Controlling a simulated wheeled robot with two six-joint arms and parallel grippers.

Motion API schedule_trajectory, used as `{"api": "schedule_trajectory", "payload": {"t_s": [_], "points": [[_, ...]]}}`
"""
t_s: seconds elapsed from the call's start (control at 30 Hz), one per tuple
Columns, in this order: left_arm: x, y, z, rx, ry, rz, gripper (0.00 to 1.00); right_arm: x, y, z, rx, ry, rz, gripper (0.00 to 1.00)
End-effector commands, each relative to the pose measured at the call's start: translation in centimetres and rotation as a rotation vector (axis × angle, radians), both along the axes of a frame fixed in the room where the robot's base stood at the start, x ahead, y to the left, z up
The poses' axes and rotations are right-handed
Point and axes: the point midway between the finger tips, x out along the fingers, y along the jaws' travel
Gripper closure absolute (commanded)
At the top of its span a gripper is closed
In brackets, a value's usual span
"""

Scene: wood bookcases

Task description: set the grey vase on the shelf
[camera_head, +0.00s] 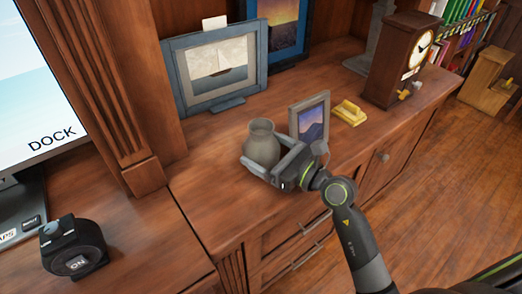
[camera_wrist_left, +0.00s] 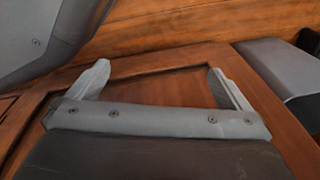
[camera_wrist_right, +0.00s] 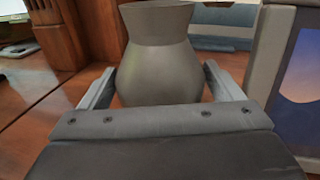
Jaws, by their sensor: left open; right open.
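The grey vase (camera_head: 262,143) stands upright on the wooden shelf (camera_head: 215,185), left of a small grey picture frame. My right gripper (camera_head: 270,162) is open with its fingers on either side of the vase's lower body. In the right wrist view the vase (camera_wrist_right: 158,60) sits between the fingers of my right gripper (camera_wrist_right: 160,88), with a small gap showing beside each finger. My left gripper (camera_wrist_left: 158,82) is open and empty in the left wrist view, in front of a wood panel. It does not show in the head view.
The small grey picture frame (camera_head: 310,118) stands close to the right of my gripper. A blue-grey frame (camera_head: 215,72) stands behind. A yellow object (camera_head: 348,112) and a wooden clock (camera_head: 398,60) stand to the right. The shelf is clear left of the vase.

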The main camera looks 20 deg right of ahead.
Motion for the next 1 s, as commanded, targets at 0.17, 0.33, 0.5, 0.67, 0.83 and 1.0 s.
{"api": "schedule_trajectory", "payload": {"t_s": [0.17,0.33,0.5,0.67,0.83,1.0], "points": [[0.46,-0.21,0.38,-0.005,0.0,0.005,0.0,1.28,0.91,-0.07,0.001,0.001,0.0,0.14],[0.47,-0.21,0.43,-0.005,0.001,0.004,0.0,1.31,0.92,-0.06,-0.001,0.001,0.0,0.14],[0.46,-0.2,0.42,-0.005,0.001,0.004,0.0,1.29,0.91,-0.05,-0.001,0.001,0.0,0.3],[0.46,-0.19,0.4,-0.005,0.001,0.004,0.0,1.28,0.9,-0.05,-0.001,0.001,0.0,0.51],[0.46,-0.18,0.41,-0.005,0.001,0.004,0.0,1.29,0.91,0.09,0.0,-0.002,0.0,0.55],[0.49,-0.17,0.46,-0.004,0.0,0.004,0.0,1.28,0.91,0.21,0.001,-0.003,0.0,0.55]]}}
